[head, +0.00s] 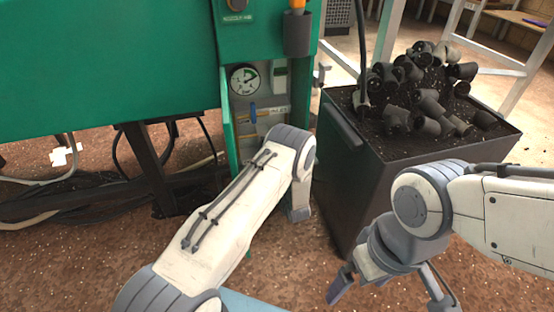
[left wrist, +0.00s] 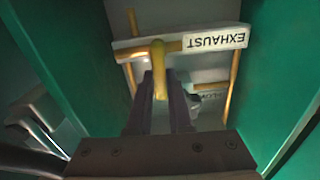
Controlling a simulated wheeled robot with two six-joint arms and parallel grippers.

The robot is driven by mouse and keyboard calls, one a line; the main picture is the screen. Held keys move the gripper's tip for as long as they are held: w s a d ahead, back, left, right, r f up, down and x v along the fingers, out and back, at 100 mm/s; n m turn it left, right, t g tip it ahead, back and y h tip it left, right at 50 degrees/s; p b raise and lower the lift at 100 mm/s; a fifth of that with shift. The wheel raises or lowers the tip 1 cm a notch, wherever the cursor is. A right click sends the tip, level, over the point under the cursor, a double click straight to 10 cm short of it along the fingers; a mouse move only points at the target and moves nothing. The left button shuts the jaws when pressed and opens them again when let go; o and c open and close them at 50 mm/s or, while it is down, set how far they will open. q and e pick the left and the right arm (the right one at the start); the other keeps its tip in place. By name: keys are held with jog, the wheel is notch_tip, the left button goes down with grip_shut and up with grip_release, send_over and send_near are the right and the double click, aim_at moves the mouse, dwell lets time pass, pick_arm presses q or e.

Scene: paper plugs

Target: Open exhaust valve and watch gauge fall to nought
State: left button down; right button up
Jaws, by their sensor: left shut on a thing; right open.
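The round white gauge (head: 244,80) with a green band sits in the green cabinet's recess in the head view. Its needle is too small to read surely. In the left wrist view, my left gripper (left wrist: 160,82) is shut on the yellow exhaust valve handle (left wrist: 157,56). The white EXHAUST label (left wrist: 215,41) is just right of the handle. My left arm hides this gripper in the head view. My right gripper (head: 391,291) is open and empty, low over the floor in front of the dark bin.
The dark bin (head: 346,190), heaped with black plugs (head: 398,122), stands right of the cabinet. Green walls (left wrist: 278,85) close in on both sides of my left gripper. Cables (head: 75,205) lie on the floor at left.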

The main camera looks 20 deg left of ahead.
pick_arm(q)
jog(key=shift+w+d+m+p, duration=0.15)
jog(key=shift+m+p, duration=0.1)
jog(key=shift+m, duration=0.25)
jog(key=shift+s+d+m+p, duration=0.1)
jog(key=shift+m+p, duration=0.1)
jog(key=shift+m, duration=0.3)
jog(key=m, duration=0.1)
jog(key=m+p, duration=0.1)
jog(key=shift+w+d+f+m, duration=0.15)
jog(key=shift+w+d+m, duration=0.1)
jog(key=shift+d+m, duration=0.05)
jog(key=m, duration=0.2)
jog(key=shift+w+d+f+m, duration=0.15)
jog(key=shift+d+f+m, duration=0.1)
jog(key=shift+m, duration=0.15)
jog(key=m, duration=0.2)
jog(key=shift+w+d+f+m, duration=0.15)
jog(key=shift+d+f+m, duration=0.1)
jog(key=shift+m, duration=0.15)
jog(key=m, duration=0.1)
jog(key=f+m, duration=0.1)
jog(key=m, duration=0.1)
jog(key=shift+w+d, duration=0.1)
jog(key=shift+d+f+m, duration=0.1)
jog(key=shift+f+m, duration=0.15)
jog(key=shift+m, duration=0.8)
jog(key=shift+f+m, duration=0.2)
jog(key=shift+m, duration=0.85)
